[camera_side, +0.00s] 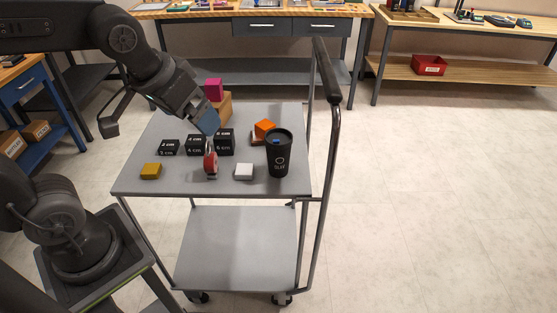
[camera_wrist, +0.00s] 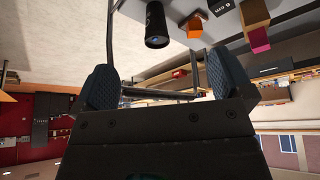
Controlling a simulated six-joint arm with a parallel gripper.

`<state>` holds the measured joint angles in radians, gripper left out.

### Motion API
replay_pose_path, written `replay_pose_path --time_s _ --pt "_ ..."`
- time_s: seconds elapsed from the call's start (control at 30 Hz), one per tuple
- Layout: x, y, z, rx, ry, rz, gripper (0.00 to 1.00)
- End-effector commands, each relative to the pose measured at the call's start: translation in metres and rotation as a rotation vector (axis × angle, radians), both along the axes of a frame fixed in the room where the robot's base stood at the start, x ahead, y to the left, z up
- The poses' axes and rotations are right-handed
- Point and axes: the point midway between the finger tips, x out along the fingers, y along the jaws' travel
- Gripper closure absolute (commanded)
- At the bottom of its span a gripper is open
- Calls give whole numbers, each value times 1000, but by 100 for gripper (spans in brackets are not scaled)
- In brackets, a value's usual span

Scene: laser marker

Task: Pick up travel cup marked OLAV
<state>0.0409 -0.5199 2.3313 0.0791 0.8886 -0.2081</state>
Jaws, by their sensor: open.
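The black travel cup (camera_side: 279,155) stands upright near the right edge of the grey cart top, with a round logo and small pale lettering that is hard to read. It also shows at the top of the wrist view (camera_wrist: 156,28), beyond the fingers. My gripper (camera_side: 208,121) is above the cart, left of the cup and apart from it, near the black blocks. In the wrist view, the two blue pads of my gripper (camera_wrist: 163,82) are wide apart with nothing between them.
Black size-marked blocks (camera_side: 224,142), a red round item (camera_side: 210,165), a white block (camera_side: 244,172), a yellow block (camera_side: 150,171) and an orange block (camera_side: 264,127) lie on the cart. A magenta cube (camera_side: 214,89) is at the back. The cart handle (camera_side: 327,70) rises on the right.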

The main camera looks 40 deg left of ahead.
Motion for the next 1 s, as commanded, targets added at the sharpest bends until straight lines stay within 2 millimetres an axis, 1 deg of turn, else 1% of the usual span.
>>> replay_pose_path --time_s 0.03,0.17,0.2,0.3,0.4,0.53,0.67,0.77,1.0 --pt "20 -2 -1 -2 20 35 2" --pt "68 -7 -7 -5 43 140 2" --pt "83 -9 -10 -5 48 171 2" --pt "117 -15 -23 -4 56 243 2" --pt "144 -21 -37 -4 60 303 2" --pt "165 -27 -50 -4 58 353 2" --pt "175 -28 -58 -4 57 375 2" --pt "179 -26 -70 -3 58 378 2" --pt "193 -17 -113 -4 60 377 2"
